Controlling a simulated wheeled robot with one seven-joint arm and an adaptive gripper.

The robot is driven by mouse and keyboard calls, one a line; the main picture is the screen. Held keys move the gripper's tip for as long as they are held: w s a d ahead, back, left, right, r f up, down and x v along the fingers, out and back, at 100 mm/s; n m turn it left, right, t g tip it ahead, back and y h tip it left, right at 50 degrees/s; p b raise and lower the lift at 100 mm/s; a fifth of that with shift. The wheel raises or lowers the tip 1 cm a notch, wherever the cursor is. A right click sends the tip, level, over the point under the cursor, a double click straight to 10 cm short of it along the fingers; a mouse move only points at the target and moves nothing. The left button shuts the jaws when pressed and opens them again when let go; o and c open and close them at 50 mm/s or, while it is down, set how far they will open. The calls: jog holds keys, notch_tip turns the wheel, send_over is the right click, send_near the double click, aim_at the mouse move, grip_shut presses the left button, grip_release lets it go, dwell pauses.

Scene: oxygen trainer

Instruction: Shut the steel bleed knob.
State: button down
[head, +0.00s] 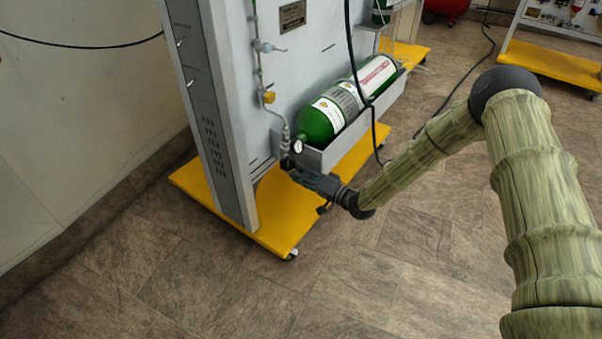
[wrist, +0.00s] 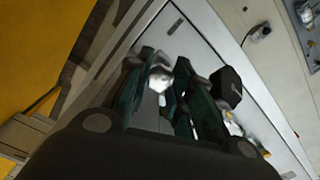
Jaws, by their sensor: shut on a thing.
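The steel bleed knob (wrist: 160,79) shows in the wrist view as a bright metal piece between the fingers of my gripper (wrist: 157,92). The gripper is shut on it, with one finger on each side. In the head view my gripper (head: 292,168) reaches the bottom of the pipe line on the grey panel, left of the green cylinder. The knob itself is hidden or too small to tell there. How far the knob is turned cannot be told.
The green cylinder (head: 322,120) lies in a grey tray (head: 350,133) just right of the gripper. A round gauge (head: 298,147) sits close above it. A yellow-handled valve (head: 269,97) is higher on the pipe. A yellow base (head: 272,226) lies below; open floor lies in front.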

jog(key=m, duration=1.4)
jog(key=shift+f, duration=0.1)
dwell(0.4)
jog(key=c, duration=1.2)
grip_release()
jog(key=shift+d, duration=0.1)
jog(key=v, duration=1.2)
